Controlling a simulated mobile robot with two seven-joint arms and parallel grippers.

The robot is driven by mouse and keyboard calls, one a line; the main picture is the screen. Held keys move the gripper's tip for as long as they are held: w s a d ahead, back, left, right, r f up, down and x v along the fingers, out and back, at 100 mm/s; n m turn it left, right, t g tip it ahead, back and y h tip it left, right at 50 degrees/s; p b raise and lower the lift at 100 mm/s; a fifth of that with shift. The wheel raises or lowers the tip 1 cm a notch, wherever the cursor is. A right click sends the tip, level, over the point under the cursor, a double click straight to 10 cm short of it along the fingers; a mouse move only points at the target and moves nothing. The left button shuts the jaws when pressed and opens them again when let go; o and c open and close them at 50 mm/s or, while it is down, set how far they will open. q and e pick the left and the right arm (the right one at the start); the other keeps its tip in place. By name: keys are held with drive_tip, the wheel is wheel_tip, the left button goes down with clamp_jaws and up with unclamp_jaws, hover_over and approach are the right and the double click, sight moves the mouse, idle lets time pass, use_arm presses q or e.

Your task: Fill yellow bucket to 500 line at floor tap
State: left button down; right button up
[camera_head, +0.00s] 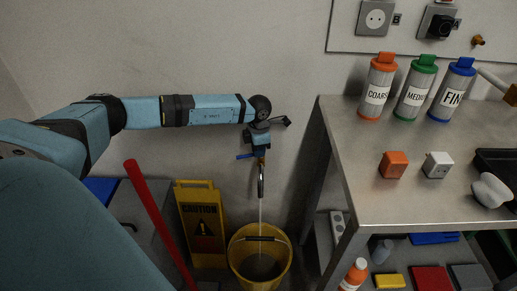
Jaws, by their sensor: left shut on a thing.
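The yellow bucket (236,262) stands upright on the floor against the back wall, below the tap (261,181). A thin stream runs from the tap's curved spout down into the bucket. Greyish water shows inside, but I cannot read a 500 line or the level against it. The bucket's dark handle grip lies across its mouth. My left arm reaches in from the left, and my left gripper (260,146) is at the top of the tap, shut on the blue tap lever (245,156). The fingertips are small and partly hidden. My right gripper is not in view.
A yellow caution sign (202,222) stands left of the bucket, beside a slanting red pole (158,222). A metal bench (350,160) stands close on the right, bearing labelled canisters (376,95) and small blocks. Its lower shelf holds bottles and coloured boxes.

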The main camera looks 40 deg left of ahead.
use_arm(q)
drive_tip(key=m, duration=0.3)
drive_tip(key=shift+w, duration=0.1)
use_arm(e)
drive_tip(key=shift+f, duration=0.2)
use_arm(q)
drive_tip(key=c, duration=1.1)
unclamp_jaws()
drive_tip(key=shift+a+r, duration=0.1)
drive_tip(key=shift+r, duration=0.35)
wheel_tip(320, 180, up, 13)
drive_tip(key=p, duration=0.3)
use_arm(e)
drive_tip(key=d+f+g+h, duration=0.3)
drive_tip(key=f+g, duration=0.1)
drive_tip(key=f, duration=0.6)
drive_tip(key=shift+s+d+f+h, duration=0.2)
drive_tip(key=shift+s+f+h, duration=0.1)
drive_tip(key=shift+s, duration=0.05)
